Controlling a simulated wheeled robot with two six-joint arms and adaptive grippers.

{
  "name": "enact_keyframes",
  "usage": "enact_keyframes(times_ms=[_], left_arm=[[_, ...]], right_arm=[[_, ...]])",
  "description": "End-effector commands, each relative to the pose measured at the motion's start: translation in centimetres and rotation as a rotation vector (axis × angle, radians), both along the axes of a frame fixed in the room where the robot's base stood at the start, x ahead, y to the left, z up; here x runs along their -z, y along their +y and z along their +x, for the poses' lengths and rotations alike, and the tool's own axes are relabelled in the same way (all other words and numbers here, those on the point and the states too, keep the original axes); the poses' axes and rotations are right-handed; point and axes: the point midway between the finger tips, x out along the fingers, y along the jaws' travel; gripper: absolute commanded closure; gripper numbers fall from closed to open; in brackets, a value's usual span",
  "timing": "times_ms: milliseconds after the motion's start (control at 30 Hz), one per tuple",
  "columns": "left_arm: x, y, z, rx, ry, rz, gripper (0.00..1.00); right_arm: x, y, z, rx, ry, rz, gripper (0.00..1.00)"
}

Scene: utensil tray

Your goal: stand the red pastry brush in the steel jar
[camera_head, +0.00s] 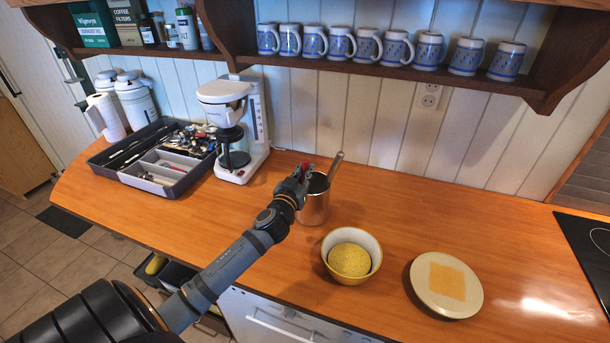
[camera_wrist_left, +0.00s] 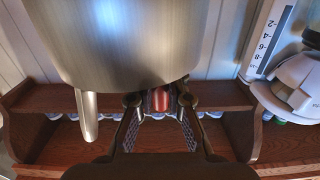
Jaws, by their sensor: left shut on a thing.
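The steel jar (camera_head: 314,208) stands on the wooden counter, with a metal utensil handle (camera_head: 335,165) leaning out of it. My left gripper (camera_head: 303,174) is at the jar's left rim, shut on the red pastry brush (camera_head: 305,167), of which only a small red part shows. In the left wrist view the jar (camera_wrist_left: 130,40) fills the top, and the handle (camera_wrist_left: 88,115) sticks out past its rim. The red brush (camera_wrist_left: 160,99) sits between my fingertips there, partly hidden behind the jar. I cannot tell whether its lower end is inside the jar. My right gripper is not in view.
A yellow bowl (camera_head: 371,249) and a plate with a yellow square (camera_head: 421,289) stand to the right of the jar. A coffee maker (camera_head: 254,150) and a utensil tray (camera_head: 103,162) stand to the left. A mug shelf (camera_head: 390,67) hangs above. A cooktop (camera_head: 590,248) is at far right.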

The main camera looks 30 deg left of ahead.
Motion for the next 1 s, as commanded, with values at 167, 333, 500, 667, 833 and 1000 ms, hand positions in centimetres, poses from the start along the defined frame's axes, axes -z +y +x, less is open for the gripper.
enact_keyframes(times_ms=[167, 333, 500, 667, 833, 1000], left_arm=[[1.18, -0.06, 0.01, 0.002, -0.001, -0.001, 1.0], [1.15, -0.06, 0.01, 0.002, -0.001, -0.001, 1.0], [1.39, -0.05, 0.02, 0.002, -0.001, -0.001, 0.81], [1.37, -0.05, 0.02, 0.002, -0.001, -0.001, 0.63], [1.36, -0.05, 0.02, 0.002, -0.001, -0.001, 0.63], [1.07, -0.09, -0.19, 0.002, -0.001, 0.001, 0.63]], right_arm=[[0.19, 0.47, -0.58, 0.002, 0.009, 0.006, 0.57], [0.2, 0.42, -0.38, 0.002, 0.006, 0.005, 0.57], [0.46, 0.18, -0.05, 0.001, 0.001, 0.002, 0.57], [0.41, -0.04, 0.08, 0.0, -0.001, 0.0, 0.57], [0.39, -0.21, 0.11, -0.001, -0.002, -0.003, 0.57], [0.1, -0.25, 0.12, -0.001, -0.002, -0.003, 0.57]])
